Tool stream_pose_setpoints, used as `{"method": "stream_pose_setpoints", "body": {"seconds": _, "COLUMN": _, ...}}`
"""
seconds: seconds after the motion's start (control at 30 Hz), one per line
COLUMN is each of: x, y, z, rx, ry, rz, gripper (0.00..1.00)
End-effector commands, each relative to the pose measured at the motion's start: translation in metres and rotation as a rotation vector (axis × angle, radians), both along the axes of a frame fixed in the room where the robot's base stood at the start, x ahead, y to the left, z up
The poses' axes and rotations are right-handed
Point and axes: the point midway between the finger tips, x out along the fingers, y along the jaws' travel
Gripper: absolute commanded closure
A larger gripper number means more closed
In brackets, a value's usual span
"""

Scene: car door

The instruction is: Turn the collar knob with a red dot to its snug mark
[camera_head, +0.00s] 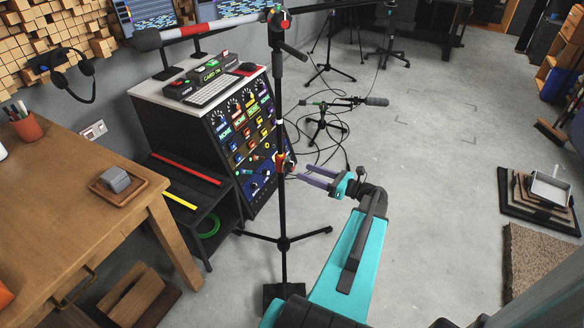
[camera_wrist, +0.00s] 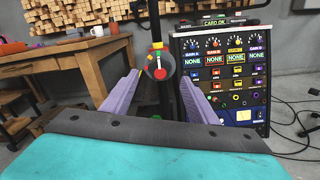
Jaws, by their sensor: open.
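A microphone stand (camera_head: 281,215) stands upright in the middle of the head view, with a dark pole. A collar knob (camera_head: 286,162) with red on it sits partway up the pole. In the wrist view the collar knob (camera_wrist: 151,63) faces me, with a red dot and a red upright bar on it. A yellow mark shows above it; I cannot tell which mark is snug. My gripper (camera_head: 304,172) is open, its two purple fingers pointing at the collar. In the wrist view the fingers (camera_wrist: 160,83) stand left and right of the knob, apart from it.
A second joint with red (camera_head: 279,18) is at the pole's top, with a red-and-white boom. A rack panel (camera_head: 242,120) stands close behind the pole. A wooden table (camera_head: 70,200) is at left.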

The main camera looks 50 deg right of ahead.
Motion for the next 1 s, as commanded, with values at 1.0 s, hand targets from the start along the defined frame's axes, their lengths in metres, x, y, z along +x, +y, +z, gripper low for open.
{"method": "stream_pose_setpoints", "body": {"seconds": 1.0, "x": 0.070, "y": 0.018, "z": 0.000, "rx": 0.000, "ry": 0.000, "rz": 0.001, "gripper": 0.48}}
